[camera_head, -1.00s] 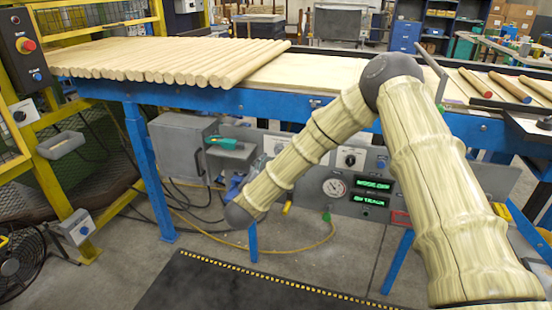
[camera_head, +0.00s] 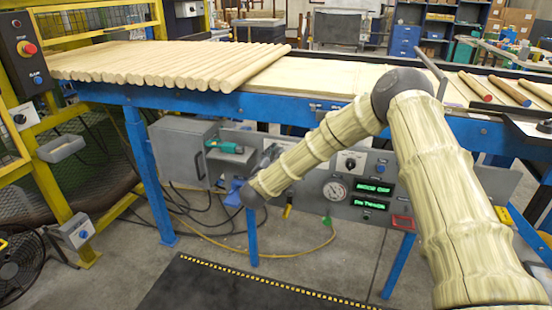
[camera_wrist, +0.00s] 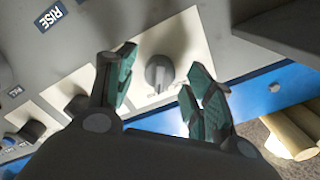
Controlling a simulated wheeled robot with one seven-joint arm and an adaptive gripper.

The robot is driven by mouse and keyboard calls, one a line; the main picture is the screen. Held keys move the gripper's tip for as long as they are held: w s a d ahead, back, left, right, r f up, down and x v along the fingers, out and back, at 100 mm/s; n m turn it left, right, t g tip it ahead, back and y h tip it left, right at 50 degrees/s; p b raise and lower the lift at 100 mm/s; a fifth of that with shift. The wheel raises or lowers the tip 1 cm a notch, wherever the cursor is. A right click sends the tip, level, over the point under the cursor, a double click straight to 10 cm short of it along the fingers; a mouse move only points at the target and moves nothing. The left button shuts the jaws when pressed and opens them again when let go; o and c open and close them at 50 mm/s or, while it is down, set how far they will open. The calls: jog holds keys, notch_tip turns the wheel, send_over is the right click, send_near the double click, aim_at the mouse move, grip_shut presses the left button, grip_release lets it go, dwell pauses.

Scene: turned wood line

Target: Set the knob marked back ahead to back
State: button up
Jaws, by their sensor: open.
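In the wrist view, a grey pointer knob (camera_wrist: 158,73) on a white plate shows between and beyond the fingertips of my gripper (camera_wrist: 163,68). The gripper is open, with teal pads on either side of the knob and nothing held. No contact with the knob is visible. No back or ahead marking is readable, so I cannot tell whether this is the named knob or how it is set. In the head view, my gripper (camera_head: 270,156) is near the grey panel under the conveyor, partly hidden by my arm.
Darker knobs (camera_wrist: 76,103) sit left of it in the wrist view, along with a RISE label (camera_wrist: 50,17). In the head view, the panel carries another knob (camera_head: 350,162), a gauge (camera_head: 335,190) and green displays (camera_head: 373,188). Wooden rods (camera_head: 170,65) lie on the blue-framed conveyor above.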

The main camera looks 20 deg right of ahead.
jog(key=c, duration=1)
jog(key=shift+r+n+p, duration=0.2)
jog(key=shift+n+p, duration=0.7)
jog(key=shift+p, duration=0.15)
jog(key=n+p, duration=0.2)
jog(key=n, duration=0.1)
jog(key=shift+n+p, duration=0.3)
jog(key=shift+p, duration=0.1)
jog(key=shift+s+f+n+p, duration=0.15)
jog(key=shift+n+p, duration=0.65)
jog(key=shift+n, duration=0.85)
jog(key=shift+w+f+n+p, duration=0.1)
jog(key=shift+n+p, duration=0.7)
jog(key=shift+n, duration=0.85)
